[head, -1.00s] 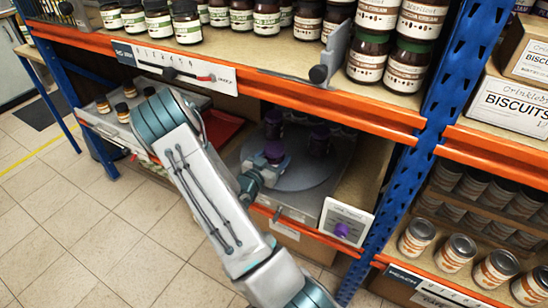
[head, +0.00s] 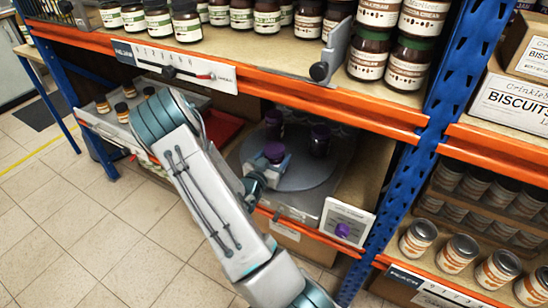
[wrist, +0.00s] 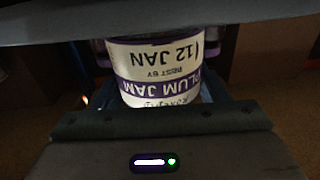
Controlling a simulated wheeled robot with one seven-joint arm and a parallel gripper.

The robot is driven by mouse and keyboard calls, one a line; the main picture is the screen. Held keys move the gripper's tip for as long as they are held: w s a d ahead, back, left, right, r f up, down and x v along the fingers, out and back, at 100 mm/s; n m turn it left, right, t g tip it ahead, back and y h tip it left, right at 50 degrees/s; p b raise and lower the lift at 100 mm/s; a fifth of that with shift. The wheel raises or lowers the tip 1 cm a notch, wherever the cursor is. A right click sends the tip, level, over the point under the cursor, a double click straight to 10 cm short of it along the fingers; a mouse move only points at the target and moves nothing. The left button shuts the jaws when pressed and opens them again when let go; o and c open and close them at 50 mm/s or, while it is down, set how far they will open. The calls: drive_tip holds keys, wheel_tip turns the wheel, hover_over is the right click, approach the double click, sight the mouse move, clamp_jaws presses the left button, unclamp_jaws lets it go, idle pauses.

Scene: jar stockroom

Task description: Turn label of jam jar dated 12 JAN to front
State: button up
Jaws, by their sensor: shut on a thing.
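The jam jar with a purple lid (head: 274,152) stands on a grey round plate (head: 318,180) on the lower shelf. My gripper (head: 277,164) is around this jar from the front, shut on it. In the wrist view the jar's white and purple label (wrist: 160,70) shows between the fingers. It reads 12 JAN, BEST BY and PLUM JAM, upside down in that picture, and faces the wrist camera. In the head view the label is hidden.
Two other purple-lidded jars stand on the plate, one behind (head: 274,119) and one to the right (head: 320,138). A white panel with a purple knob (head: 343,229) is at the shelf's front. The orange upper beam (head: 300,94) passes above; a blue post (head: 420,160) stands right.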

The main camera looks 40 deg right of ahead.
idle(0.4)
drive_tip(key=o, duration=1.7)
drive_tip(key=shift+f, duration=0.1)
drive_tip(key=shift+a, duration=0.1)
drive_tip(key=v, duration=1.3)
drive_tip(key=shift+s+a, duration=0.2)
drive_tip(key=shift+a, duration=0.1)
